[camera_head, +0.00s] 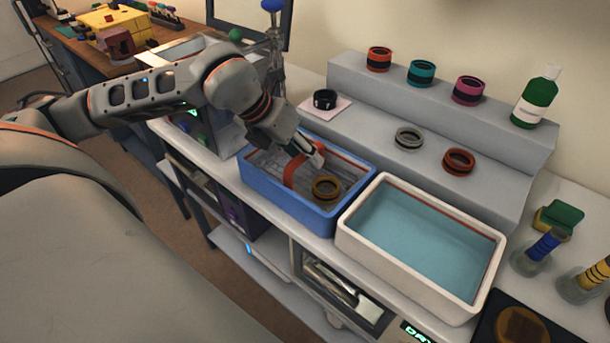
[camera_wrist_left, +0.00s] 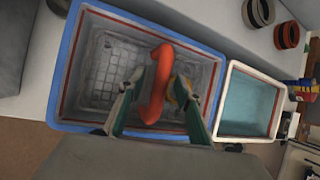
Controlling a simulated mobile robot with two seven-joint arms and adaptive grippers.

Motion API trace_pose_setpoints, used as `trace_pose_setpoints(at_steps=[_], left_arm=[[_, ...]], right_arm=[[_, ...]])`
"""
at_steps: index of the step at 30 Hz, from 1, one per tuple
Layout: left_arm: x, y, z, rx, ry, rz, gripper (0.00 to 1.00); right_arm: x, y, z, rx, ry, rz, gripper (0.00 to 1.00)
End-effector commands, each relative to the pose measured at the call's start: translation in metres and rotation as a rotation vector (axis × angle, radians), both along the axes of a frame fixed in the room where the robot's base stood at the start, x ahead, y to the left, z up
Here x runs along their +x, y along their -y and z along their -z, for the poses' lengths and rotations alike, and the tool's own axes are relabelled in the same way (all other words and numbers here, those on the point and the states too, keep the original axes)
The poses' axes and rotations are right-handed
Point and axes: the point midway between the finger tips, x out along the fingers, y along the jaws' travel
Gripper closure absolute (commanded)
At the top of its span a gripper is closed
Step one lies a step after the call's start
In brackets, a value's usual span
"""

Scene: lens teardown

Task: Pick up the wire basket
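The wire basket (camera_head: 268,168) sits inside the blue tub (camera_head: 285,202); its grid bottom (camera_wrist_left: 105,75) shows in the left wrist view. A red-orange handle (camera_head: 291,172) arches over it. A brass-coloured ring (camera_head: 326,188) lies in the basket. My left gripper (camera_head: 312,160) reaches down over the tub at the handle. In the left wrist view, its two fingers (camera_wrist_left: 160,84) stand apart, with the handle (camera_wrist_left: 158,82) between them and a gap visible. Part of the basket is hidden by the fingers and handle. My right gripper is in neither view.
A white tub of blue-green liquid (camera_head: 420,245) stands right of the blue tub. Behind is a grey stepped shelf (camera_head: 440,105) with coloured rings and a green bottle (camera_head: 536,98). Flasks (camera_head: 538,252) stand at the right. A metal-sided box (camera_head: 215,128) is close on the left.

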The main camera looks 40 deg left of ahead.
Motion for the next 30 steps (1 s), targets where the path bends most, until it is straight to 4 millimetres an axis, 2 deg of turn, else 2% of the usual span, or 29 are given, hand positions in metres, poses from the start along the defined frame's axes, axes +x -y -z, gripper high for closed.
trace_pose_setpoints(at_steps=[9, 13, 25, 30], left_arm=[[0.003, 0.002, 0.005, 0.000, 0.000, 0.000, 0.66], [0.003, 0.002, 0.005, 0.000, 0.000, 0.000, 0.99], [0.003, 0.002, 0.003, 0.000, 0.002, -0.001, 1.00], [0.004, 0.002, -0.010, -0.001, 0.006, -0.001, 1.00]], right_arm=[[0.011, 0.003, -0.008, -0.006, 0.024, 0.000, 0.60], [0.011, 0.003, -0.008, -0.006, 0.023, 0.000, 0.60], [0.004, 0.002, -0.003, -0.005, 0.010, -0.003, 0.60], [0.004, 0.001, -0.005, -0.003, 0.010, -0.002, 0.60]])
